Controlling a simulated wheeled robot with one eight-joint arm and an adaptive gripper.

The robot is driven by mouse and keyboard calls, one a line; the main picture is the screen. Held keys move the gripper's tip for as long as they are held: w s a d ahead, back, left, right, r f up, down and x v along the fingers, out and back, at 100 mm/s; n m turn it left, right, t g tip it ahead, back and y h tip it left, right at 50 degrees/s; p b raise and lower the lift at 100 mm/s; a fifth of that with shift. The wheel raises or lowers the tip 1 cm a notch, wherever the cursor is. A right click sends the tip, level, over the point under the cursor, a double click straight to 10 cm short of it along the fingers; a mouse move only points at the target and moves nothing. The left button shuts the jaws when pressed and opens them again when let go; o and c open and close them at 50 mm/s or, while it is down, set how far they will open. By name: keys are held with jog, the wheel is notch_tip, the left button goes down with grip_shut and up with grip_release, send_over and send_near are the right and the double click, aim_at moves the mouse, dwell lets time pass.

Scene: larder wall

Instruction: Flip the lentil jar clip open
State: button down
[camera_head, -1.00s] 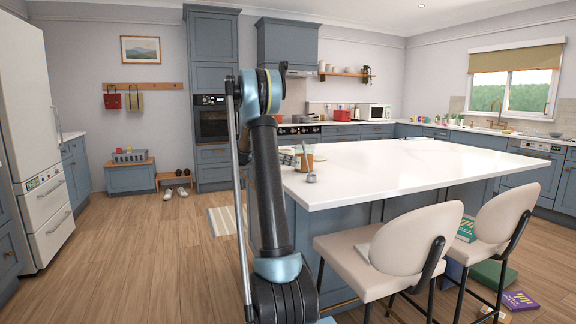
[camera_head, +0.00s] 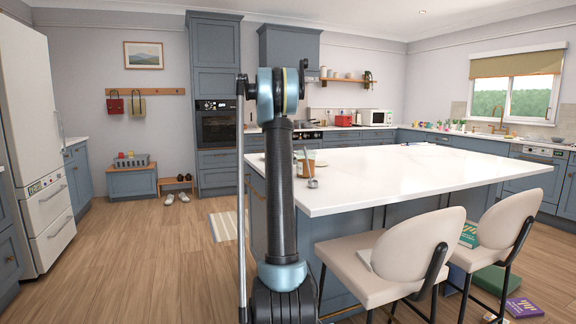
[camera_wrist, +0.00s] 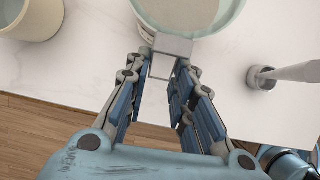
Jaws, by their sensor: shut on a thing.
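The lentil jar (camera_wrist: 190,12) is at the top of the wrist view, cut off by the frame edge, with a pale round lid inside a greenish glass rim. Its grey metal clip (camera_wrist: 173,46) sticks out from the near side, with a thin wire loop below it. My gripper (camera_wrist: 163,70) has its two blue-padded fingers on either side of the clip and loop, shut on the clip. The exact contact is partly hidden by the fingers.
A white-topped island (camera_head: 400,180) lies under the jar. A beige pot (camera_wrist: 30,15) stands left of the jar, and a metal utensil (camera_wrist: 262,78) lies to its right. Two cream chairs (camera_head: 412,245) stand at the island's near side. Open wooden floor (camera_head: 150,265) lies to the left.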

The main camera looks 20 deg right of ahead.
jog(key=shift+d+r+y, duration=0.15)
jog(key=shift+r+y, duration=0.05)
jog(key=shift+y, duration=0.6)
jog(key=c, duration=1.4)
grip_release()
jog(key=shift+o, duration=0.2)
jog(key=v, duration=1.2)
jog(key=shift+w, duration=0.2)
